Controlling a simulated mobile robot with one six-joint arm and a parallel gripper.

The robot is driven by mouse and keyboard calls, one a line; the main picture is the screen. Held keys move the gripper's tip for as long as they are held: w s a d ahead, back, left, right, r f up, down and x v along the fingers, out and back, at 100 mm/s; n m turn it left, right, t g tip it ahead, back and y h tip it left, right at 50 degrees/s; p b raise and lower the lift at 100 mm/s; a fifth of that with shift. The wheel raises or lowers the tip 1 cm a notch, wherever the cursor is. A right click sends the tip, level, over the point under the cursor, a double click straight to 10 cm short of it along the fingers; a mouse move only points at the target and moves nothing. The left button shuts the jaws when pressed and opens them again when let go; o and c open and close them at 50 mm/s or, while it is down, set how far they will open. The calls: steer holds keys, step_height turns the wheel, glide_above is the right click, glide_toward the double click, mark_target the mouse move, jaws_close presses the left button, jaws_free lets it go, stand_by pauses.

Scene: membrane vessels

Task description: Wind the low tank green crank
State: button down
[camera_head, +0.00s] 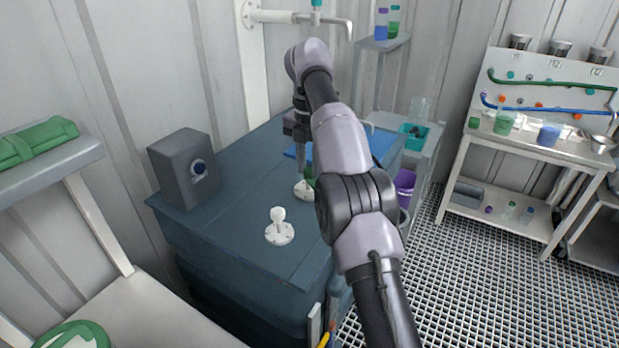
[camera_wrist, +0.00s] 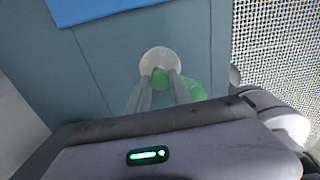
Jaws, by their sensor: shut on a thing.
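The green crank (camera_wrist: 195,90) stands on a round white base (camera_wrist: 160,57) on the blue-grey tank top (camera_head: 235,235). In the wrist view my gripper (camera_wrist: 160,80) reaches down over it, its two fingers shut on the green part at the base. The rest of the crank is partly hidden by the fingers. In the head view my gripper (camera_head: 301,178) points down at the white base (camera_head: 303,190), and only a bit of green (camera_head: 311,183) shows beside my arm.
A white fitting (camera_head: 279,228) stands nearer on the tank top. A grey box with a dark round lens (camera_head: 185,168) stands at its left edge. A blue sheet (camera_wrist: 100,8) lies behind the crank. A bench with bottles (camera_head: 540,140) stands to the right over grated floor.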

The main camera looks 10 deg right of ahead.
steer(key=shift+f+m, duration=0.1)
steer(key=shift+m, duration=0.5)
steer(key=c, duration=1.1)
jaws_free()
steer(key=shift+c, duration=0.2)
